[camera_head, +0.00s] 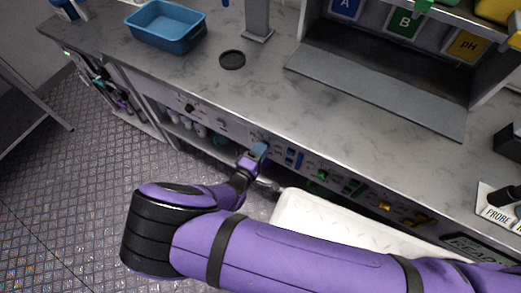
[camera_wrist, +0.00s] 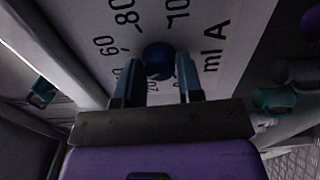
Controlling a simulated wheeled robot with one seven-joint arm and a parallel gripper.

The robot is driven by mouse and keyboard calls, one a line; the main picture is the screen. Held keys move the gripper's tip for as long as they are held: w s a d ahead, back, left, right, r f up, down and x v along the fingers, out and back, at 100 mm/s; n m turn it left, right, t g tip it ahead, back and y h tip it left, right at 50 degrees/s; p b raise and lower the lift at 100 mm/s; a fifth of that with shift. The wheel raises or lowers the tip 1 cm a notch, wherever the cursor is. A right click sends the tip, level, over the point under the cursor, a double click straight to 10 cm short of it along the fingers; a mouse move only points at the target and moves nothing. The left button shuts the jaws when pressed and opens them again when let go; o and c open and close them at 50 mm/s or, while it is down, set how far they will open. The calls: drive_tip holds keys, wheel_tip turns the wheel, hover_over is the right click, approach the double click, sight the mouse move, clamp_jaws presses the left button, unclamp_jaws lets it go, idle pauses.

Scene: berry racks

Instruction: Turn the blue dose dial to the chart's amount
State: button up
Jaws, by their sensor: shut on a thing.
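The blue dose dial (camera_wrist: 159,57) shows in the wrist view on a pale panel (camera_wrist: 215,50). Printed numbers around it include 60, 80 and 100, with "ml A" at the right. My gripper (camera_wrist: 160,82) has its two dark blue fingers either side of the dial and is shut on it. The fingers cover part of the scale, and I cannot read the dial's pointer. In the head view my gripper (camera_head: 261,149) is at the bench's front panel, and hides the dial there. I cannot make out a chart with an amount.
Along the front panel are more blue, green (camera_head: 322,175) and yellow (camera_head: 385,207) controls. A blue tub (camera_head: 167,42) and a black disc (camera_head: 232,60) are on the bench top. A white padded block (camera_head: 345,222) is beside my arm.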

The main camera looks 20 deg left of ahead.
idle(0.4)
drive_tip(key=o, duration=0.9)
